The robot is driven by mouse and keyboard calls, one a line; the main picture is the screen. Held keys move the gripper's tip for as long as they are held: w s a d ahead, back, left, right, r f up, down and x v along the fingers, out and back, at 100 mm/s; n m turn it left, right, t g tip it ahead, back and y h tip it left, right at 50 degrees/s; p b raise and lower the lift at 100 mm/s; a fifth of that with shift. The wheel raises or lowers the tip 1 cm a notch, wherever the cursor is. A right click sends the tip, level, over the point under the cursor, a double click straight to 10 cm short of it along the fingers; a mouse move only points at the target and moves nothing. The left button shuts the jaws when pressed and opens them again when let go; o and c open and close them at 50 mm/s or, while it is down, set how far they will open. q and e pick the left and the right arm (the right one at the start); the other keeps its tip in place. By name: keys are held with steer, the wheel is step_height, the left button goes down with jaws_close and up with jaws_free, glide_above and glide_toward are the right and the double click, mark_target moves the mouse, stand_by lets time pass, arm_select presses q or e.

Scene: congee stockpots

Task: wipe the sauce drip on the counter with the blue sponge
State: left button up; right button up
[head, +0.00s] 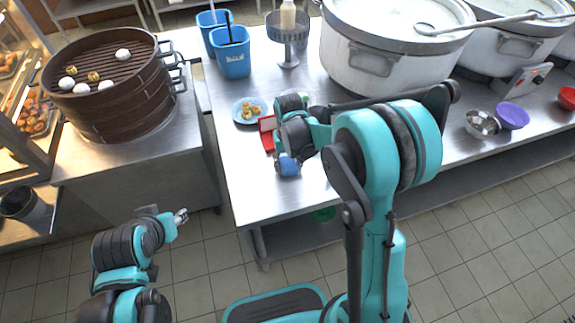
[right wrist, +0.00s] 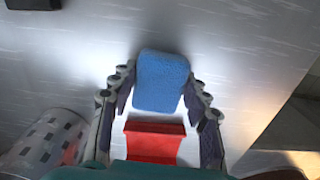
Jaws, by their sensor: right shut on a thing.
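The blue sponge (right wrist: 162,80) is between the fingers of my right gripper (right wrist: 160,92) in the right wrist view. In the head view the right gripper (head: 287,160) is low over the left part of the steel counter (head: 240,190), with the sponge (head: 287,166) in it. I cannot tell whether the sponge touches the counter. No sauce drip is distinct in either view; the arm and sponge hide part of the counter. My left gripper (head: 180,216) is over the floor left of the counter, too small to read its fingers.
A red container (head: 267,132) lies beside the right gripper and also shows in the right wrist view (right wrist: 153,142). A blue plate with food (head: 242,118), blue bins (head: 234,62) and a large stockpot (head: 350,68) stand farther back. The counter's front left area is clear.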

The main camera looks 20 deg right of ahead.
steer(key=r, duration=0.1)
steer(key=r+p, duration=0.1)
steer(key=r, duration=0.2)
steer(key=shift+a+p, duration=0.3)
steer(key=shift+p, duration=0.05)
steer(key=shift+d+r+p, duration=0.15)
steer(key=shift+r+p, duration=0.4)
steer(key=shift+r, duration=0.1)
steer(key=shift+r+p, duration=0.95)
steer(key=shift+r, duration=0.45)
